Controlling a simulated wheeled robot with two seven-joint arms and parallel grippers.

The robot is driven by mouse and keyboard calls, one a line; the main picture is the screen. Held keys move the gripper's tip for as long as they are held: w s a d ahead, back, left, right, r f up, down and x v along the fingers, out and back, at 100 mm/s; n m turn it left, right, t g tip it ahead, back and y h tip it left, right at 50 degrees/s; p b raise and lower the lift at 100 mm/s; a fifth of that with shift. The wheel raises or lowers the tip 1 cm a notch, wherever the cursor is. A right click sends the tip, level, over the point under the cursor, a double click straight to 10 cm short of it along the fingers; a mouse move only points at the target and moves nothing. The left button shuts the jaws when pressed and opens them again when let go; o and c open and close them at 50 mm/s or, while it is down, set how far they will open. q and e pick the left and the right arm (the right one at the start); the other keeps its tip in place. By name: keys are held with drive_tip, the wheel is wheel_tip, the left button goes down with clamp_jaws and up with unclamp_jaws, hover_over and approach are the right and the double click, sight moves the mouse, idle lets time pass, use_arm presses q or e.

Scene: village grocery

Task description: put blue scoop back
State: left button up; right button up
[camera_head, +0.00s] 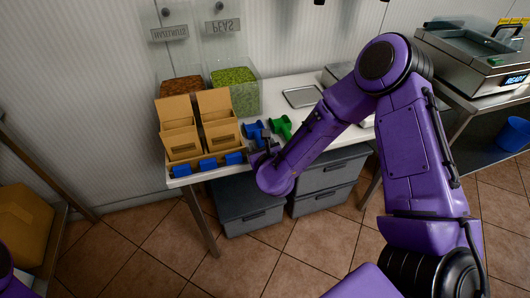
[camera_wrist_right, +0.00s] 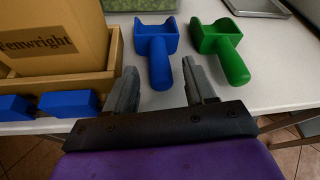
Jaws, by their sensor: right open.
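The blue scoop (camera_head: 253,131) lies on the white table in front of the bin of green peas. In the right wrist view the blue scoop (camera_wrist_right: 158,50) has its handle toward me, its end between and just beyond my fingertips. My right gripper (camera_head: 262,152) is open and empty at the table's front edge; in the wrist view its two fingers (camera_wrist_right: 160,80) stand apart on either side of the handle's line. A green scoop (camera_wrist_right: 220,48) lies just right of the blue one and also shows in the head view (camera_head: 281,126). My left gripper is not in view.
Cardboard boxes (camera_head: 180,143) stand in a wooden tray left of the scoops, with blue blocks (camera_head: 208,164) along its front. Hazelnut (camera_head: 182,85) and pea (camera_head: 235,90) dispensers stand behind. A metal tray (camera_head: 302,97) lies farther back. Grey drawers (camera_head: 248,208) are below the table.

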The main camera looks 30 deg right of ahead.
drive_tip(key=v, duration=1)
drive_tip(key=s+d+f+n+g+y, duration=0.1)
drive_tip(key=s+f+n+g, duration=0.2)
drive_tip(key=s+f+n, duration=0.45)
drive_tip(key=s+f+n+g+y, duration=0.1)
drive_tip(key=s+f+n+g, duration=0.3)
drive_tip(key=f+n, duration=0.65)
drive_tip(key=s+d+f+n+g, duration=0.1)
drive_tip(key=s+f+n, duration=0.2)
drive_tip(key=s+n, duration=0.3)
drive_tip(key=s+d+f+n+g, duration=0.1)
drive_tip(key=s+f+n+g, duration=0.1)
drive_tip(key=s+f+n, duration=0.2)
drive_tip(key=s+n, duration=0.2)
drive_tip(key=s, duration=0.2)
drive_tip(key=shift+d+n+h+b, duration=0.3)
drive_tip(key=shift+n+b, duration=0.1)
